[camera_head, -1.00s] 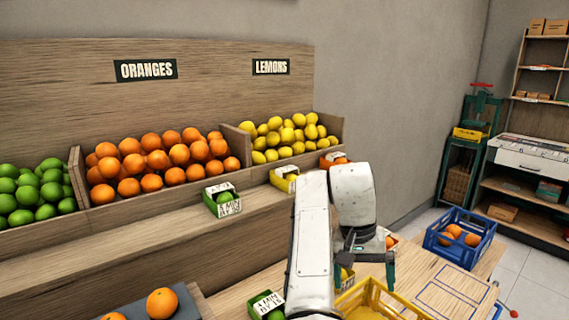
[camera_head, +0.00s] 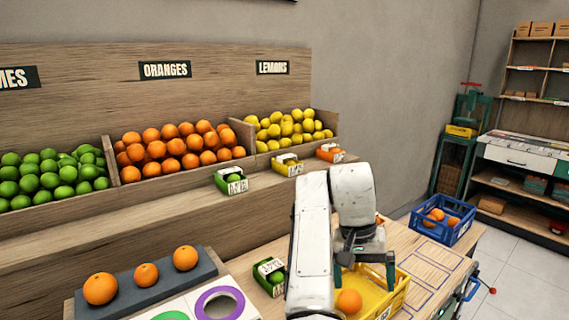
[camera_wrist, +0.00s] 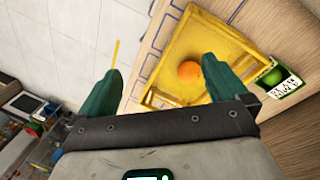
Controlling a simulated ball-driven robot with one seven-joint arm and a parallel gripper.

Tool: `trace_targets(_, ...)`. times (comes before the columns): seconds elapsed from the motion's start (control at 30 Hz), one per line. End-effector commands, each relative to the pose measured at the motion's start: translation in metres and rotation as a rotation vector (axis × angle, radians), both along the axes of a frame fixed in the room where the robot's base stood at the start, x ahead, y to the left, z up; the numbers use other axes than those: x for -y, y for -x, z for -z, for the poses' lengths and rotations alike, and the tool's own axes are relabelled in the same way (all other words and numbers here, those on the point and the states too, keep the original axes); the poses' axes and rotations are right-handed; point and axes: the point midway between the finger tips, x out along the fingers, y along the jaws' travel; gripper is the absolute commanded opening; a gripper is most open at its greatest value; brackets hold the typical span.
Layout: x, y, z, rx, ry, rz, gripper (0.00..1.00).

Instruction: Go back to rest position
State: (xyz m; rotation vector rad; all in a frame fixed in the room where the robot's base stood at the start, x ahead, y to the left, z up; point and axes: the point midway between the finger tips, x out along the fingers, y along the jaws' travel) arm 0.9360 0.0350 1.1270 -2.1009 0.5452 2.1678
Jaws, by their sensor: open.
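My gripper (camera_head: 364,268) hangs from my arm over the near right part of the wooden table. Its green fingers are apart with nothing between them, as the wrist view (camera_wrist: 160,70) also shows. Beneath and beside it is a yellow crate (camera_head: 391,303) holding an orange (camera_head: 348,301). The wrist view shows the yellow crate (camera_wrist: 216,30) and the orange (camera_wrist: 189,71) inside it, below the fingers and apart from them. My arm hides part of the table and crate.
A blue crate (camera_head: 465,226) with oranges stands at the table's far right. A green carton (camera_head: 268,272) sits left of my arm. Several oranges rest on a dark tray (camera_head: 150,283). Fruit bins (camera_head: 112,165) line the wall; more cartons sit on the ledge (camera_head: 110,227).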

Motion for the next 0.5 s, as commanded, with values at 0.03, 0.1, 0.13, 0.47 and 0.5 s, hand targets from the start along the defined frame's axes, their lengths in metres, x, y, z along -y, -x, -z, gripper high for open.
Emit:
trace_targets(0.03, 0.003, 0.001, 0.004, 0.000, 0.002, 0.004, 1.00)
trace_targets(0.1, 0.010, 0.003, 0.012, 0.002, 0.007, 0.009, 1.00)
trace_targets(0.13, 0.012, 0.004, 0.015, 0.003, 0.008, 0.012, 1.00)
trace_targets(0.47, 0.047, 0.018, 0.057, 0.020, 0.036, 0.039, 1.00)
trace_targets(0.5, 0.053, 0.021, 0.063, 0.023, 0.040, 0.041, 1.00)
